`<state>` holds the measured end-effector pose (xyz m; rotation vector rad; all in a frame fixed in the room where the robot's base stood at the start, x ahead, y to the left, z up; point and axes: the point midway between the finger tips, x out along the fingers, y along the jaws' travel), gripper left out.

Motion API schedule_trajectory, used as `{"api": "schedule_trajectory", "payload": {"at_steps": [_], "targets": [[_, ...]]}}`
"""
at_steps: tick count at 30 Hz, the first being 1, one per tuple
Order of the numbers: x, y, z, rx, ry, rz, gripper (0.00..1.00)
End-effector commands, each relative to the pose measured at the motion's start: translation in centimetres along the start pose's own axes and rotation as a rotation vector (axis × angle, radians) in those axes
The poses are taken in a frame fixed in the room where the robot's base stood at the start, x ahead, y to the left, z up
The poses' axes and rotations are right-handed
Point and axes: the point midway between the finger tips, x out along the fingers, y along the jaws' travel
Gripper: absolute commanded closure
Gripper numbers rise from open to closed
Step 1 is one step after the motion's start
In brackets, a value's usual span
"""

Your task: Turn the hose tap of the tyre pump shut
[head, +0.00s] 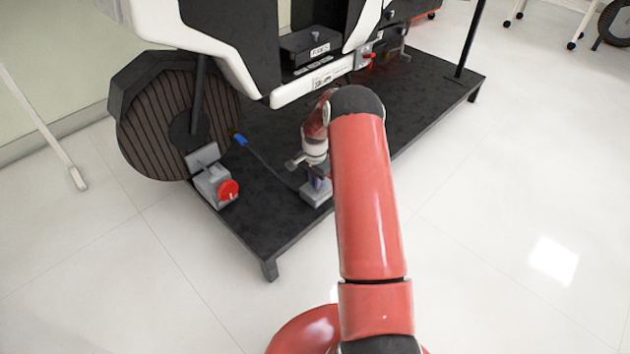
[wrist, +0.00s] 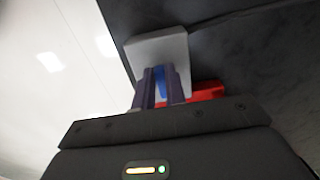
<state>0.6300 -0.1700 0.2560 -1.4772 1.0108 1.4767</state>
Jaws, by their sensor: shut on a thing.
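The tyre pump is a small grey block (head: 316,196) on the black platform, with a dark hose (head: 268,168) running to a blue end piece (head: 240,140) near the wheel. In the wrist view its pale grey body (wrist: 150,48) lies just beyond my fingers. My gripper (head: 318,181) reaches down onto the block. In the wrist view my gripper (wrist: 161,88) has its two purple fingers shut on a blue tap handle (wrist: 162,72). The fingers hide much of the handle, so its exact turn is unclear. A red part (wrist: 207,91) shows beside the right finger.
The black platform (head: 255,225) carries a white and black chassis (head: 320,84) above and behind my gripper. A ribbed wheel (head: 165,125) stands at left. A grey box with a red knob (head: 228,189) sits by the wheel. Open floor (head: 500,230) lies at right.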

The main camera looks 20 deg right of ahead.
Motion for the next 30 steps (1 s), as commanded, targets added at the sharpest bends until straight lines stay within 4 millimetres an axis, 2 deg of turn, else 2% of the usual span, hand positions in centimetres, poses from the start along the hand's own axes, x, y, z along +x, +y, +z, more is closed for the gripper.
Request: {"api": "schedule_trajectory", "payload": {"at_steps": [11,30], "targets": [[0.1,0.3,-0.1,-0.220,0.000,0.000,1.00],[0.1,1.1,-0.5,-0.828,-0.001,-0.001,1.00]]}}
